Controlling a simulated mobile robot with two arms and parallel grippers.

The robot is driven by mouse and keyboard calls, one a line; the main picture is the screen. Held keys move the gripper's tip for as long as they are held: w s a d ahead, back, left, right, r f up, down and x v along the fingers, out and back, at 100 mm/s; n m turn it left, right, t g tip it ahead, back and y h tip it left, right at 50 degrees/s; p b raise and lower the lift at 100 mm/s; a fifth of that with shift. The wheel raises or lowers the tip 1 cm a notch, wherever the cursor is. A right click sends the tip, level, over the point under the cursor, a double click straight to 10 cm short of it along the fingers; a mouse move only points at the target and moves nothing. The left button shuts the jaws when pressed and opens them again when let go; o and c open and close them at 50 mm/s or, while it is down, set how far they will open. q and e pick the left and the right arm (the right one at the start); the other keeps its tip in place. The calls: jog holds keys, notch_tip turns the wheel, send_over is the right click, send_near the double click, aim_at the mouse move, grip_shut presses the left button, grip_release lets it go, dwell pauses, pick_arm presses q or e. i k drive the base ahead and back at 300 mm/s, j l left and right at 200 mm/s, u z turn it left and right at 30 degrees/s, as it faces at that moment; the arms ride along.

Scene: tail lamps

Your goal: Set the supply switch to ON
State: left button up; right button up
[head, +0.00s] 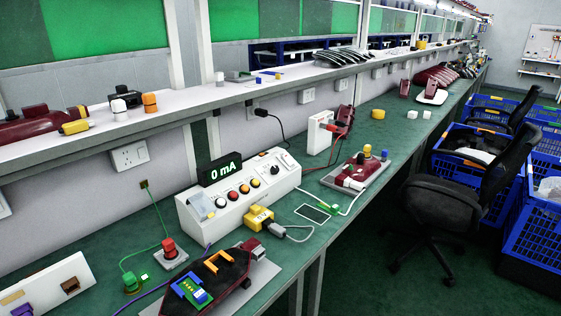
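A white sloped console (240,190) stands on the green bench. A dark display (222,170) on top of it reads 0 mA. Its face has a row of round buttons, red and orange among them, a black knob (274,170) and, at its right end, a small pale switch-like part (287,160). This may be the supply switch; its label and its position are too small to read. Neither of my grippers is in view.
A dark red lamp on a grey plate (268,272) lies in front of the console, beside a yellow connector (259,217). Another lamp fixture (358,172) stands to the right. Cables cross the bench. A black chair (455,190) and blue crates (535,225) stand on the floor at right.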

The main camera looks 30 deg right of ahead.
aim_at(286, 157)
jog(key=i+l+u, duration=0.1)
jog(key=l, duration=0.3)
jog(key=i+l+u, duration=0.1)
jog(key=l, duration=0.3)
jog(key=i+l+u, duration=0.1)
jog(key=l, duration=0.3)
